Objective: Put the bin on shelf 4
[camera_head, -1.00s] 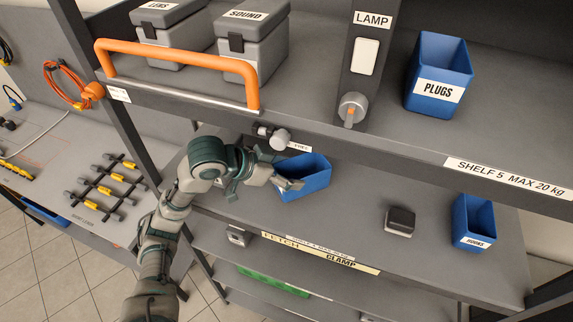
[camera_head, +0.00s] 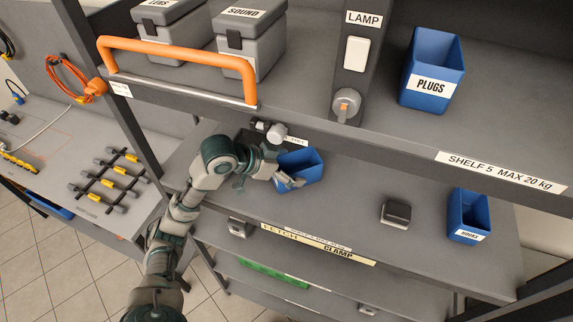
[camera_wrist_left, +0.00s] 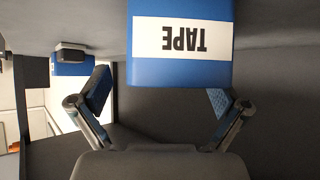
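The blue bin (camera_head: 303,167) is on the middle shelf (camera_head: 345,215), below the shelf 5 board. In the left wrist view the bin (camera_wrist_left: 180,72) fills the top middle, with an upside-down TAPE label. My left gripper (camera_head: 289,182) is at the bin's near side. In the left wrist view its two fingers (camera_wrist_left: 160,92) are spread apart. The left-hand finger is clear of the bin; the right-hand one is close to its corner, and I cannot tell whether they touch. The middle shelf's small label is too blurred to read. My right gripper is out of view.
A HOOKS bin (camera_head: 469,216) and a small dark box (camera_head: 396,213) stand to the right on the same shelf. Shelf 5 (camera_head: 300,108) overhangs, with an orange handle (camera_head: 180,58), a lamp switch and a PLUGS bin (camera_head: 433,75). Bare shelf lies between TAPE bin and box.

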